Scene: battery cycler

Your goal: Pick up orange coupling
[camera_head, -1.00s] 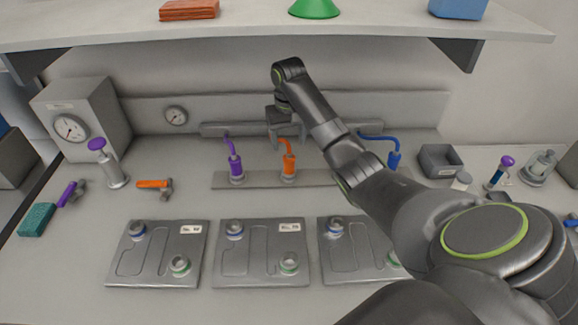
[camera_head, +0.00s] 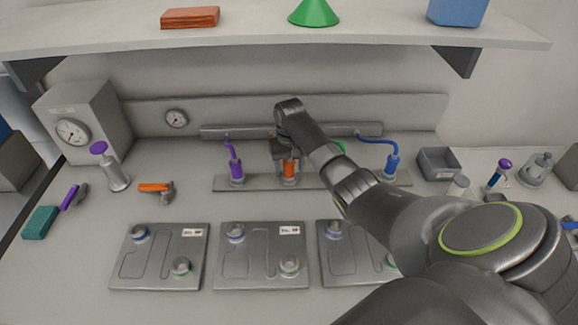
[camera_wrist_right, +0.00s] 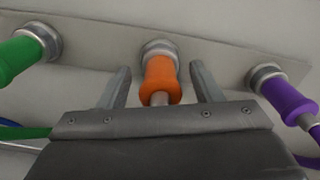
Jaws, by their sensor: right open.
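The orange coupling (camera_head: 290,169) stands upright in a metal socket on the grey strip, between the purple coupling and the green one. In the right wrist view the orange coupling (camera_wrist_right: 160,80) sits between the two separate fingers of my right gripper (camera_wrist_right: 160,88), with a gap on each side. In the head view my right gripper (camera_head: 288,158) is lowered around its upper part and hides its hose. The right gripper is open. My left gripper is not in view.
The purple coupling (camera_head: 236,168) and the blue coupling (camera_head: 391,164) stand on the same grey strip (camera_head: 262,183). The green coupling (camera_wrist_right: 22,55) is close beside my gripper. Three grey plates lie in front. A shelf (camera_head: 120,32) hangs above.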

